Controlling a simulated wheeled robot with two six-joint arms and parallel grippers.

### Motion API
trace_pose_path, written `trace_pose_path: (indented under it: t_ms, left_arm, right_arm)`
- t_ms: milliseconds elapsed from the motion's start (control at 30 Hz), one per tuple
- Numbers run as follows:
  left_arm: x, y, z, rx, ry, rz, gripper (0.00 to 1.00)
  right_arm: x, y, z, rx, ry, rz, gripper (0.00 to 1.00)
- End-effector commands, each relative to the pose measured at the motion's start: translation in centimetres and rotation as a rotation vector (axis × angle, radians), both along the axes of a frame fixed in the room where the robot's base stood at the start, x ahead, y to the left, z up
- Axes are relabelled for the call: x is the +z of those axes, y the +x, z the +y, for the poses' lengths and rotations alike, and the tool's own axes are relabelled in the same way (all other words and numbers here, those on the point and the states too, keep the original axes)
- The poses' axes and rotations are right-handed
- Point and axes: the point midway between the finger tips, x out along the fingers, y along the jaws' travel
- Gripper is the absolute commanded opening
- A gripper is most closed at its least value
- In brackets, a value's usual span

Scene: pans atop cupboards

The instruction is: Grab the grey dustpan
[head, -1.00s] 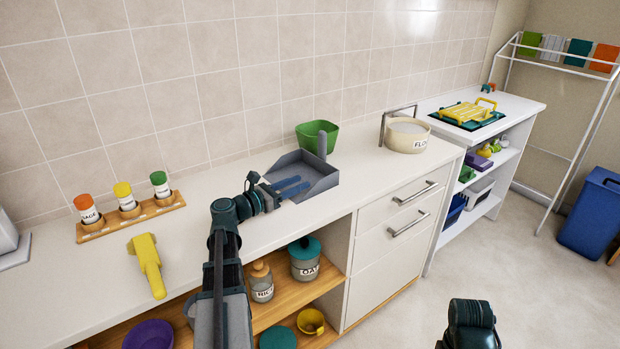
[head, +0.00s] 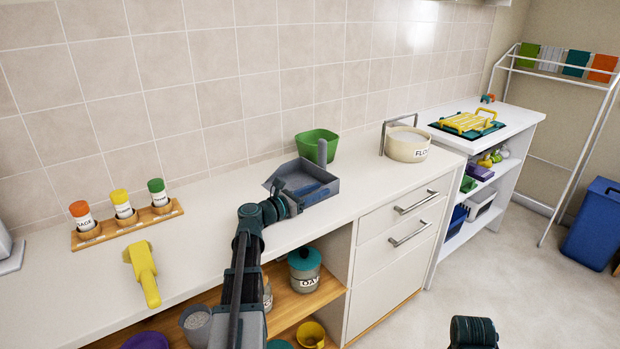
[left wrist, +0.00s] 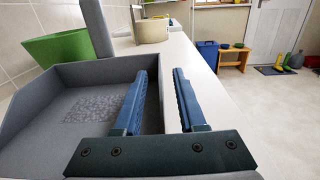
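The grey dustpan (head: 292,173) lies on the white counter, with its grey handle (head: 322,152) standing up at the back right. In the left wrist view, the dustpan (left wrist: 88,105) fills the left side. My left gripper (head: 312,191) is at the dustpan's front side wall. In the left wrist view, the left gripper (left wrist: 160,76) is open. Its left finger is inside the pan and its right finger is outside, over the counter, with the side wall between them. Contact with the wall cannot be told. Only a dark part of my right arm shows at the bottom right.
A green bowl (head: 317,144) stands just behind the dustpan. A flour pot (head: 407,146) stands to its right. A spice rack (head: 130,224) and a yellow object (head: 144,272) lie to the left. The counter between dustpan and pot is clear.

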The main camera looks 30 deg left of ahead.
Motion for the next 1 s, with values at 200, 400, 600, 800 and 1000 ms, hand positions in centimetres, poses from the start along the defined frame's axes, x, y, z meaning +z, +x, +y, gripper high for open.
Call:
trace_pose_path:
  t_ms: [200,400,600,800,1000]
  left_arm:
    - [0.0,0.03,-0.03,0.001,0.0,0.0,0.36]
    - [0.0,0.02,-0.02,0.001,0.0,0.0,0.0]
    - [0.0,0.01,-0.01,0.001,0.0,0.0,0.0]
    - [0.0,0.01,-0.01,0.001,0.0,0.0,0.0]
    - [0.0,0.0,0.0,0.001,0.0,0.0,0.0]
  right_arm:
    - [0.0,0.0,0.0,0.0,0.0,0.0,0.5]
    - [0.0,0.0,0.0,0.0,0.0,0.0,0.5]
    - [0.0,0.0,0.0,0.0,0.0,0.0,0.5]
    - [0.0,0.0,0.0,0.0,0.0,0.0,0.5]
    - [0.0,0.0,0.0,0.0,0.0,0.0,0.5]
